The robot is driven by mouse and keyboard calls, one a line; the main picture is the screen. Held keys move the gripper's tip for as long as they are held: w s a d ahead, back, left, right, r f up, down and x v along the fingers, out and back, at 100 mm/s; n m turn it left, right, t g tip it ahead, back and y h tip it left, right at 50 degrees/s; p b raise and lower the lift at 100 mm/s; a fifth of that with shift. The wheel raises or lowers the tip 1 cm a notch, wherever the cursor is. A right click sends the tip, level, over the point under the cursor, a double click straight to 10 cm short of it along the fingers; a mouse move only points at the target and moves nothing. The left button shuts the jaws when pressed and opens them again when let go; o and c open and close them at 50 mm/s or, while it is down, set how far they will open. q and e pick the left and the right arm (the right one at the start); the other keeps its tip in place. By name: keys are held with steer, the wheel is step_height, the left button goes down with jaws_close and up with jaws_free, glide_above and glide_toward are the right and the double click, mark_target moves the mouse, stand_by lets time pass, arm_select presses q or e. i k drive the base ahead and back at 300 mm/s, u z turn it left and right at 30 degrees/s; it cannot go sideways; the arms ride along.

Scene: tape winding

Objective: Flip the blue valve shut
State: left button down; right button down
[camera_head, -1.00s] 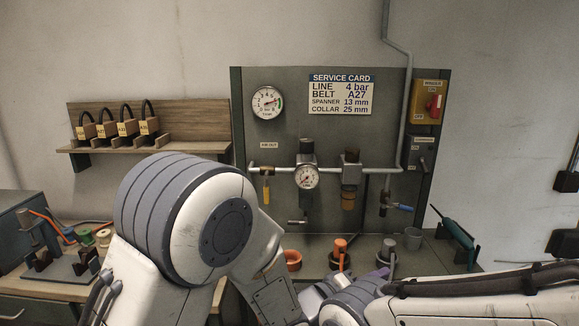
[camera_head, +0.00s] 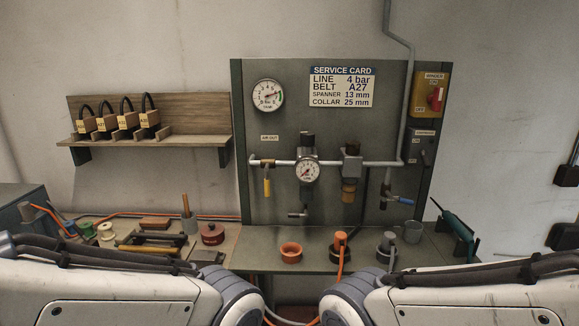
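The blue valve (camera_head: 403,200) is at the lower right of the grey-green panel, on the pipe that runs down from the main line. Its blue lever points right, about level. My left and right arms come in along the bottom corners, and only their links show. Neither gripper is in view, and nothing of mine touches the valve.
A yellow-handled valve (camera_head: 267,186) and a regulator gauge (camera_head: 306,171) sit on the same panel. Below are an orange cup (camera_head: 291,252), an orange-topped tool (camera_head: 340,241), a grey cup (camera_head: 413,232) and a teal tool (camera_head: 455,230). The space before the blue lever looks clear.

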mark_target(400, 200)
steer(key=z, duration=0.85)
steer(key=i, duration=0.3)
steer(key=u, duration=0.2)
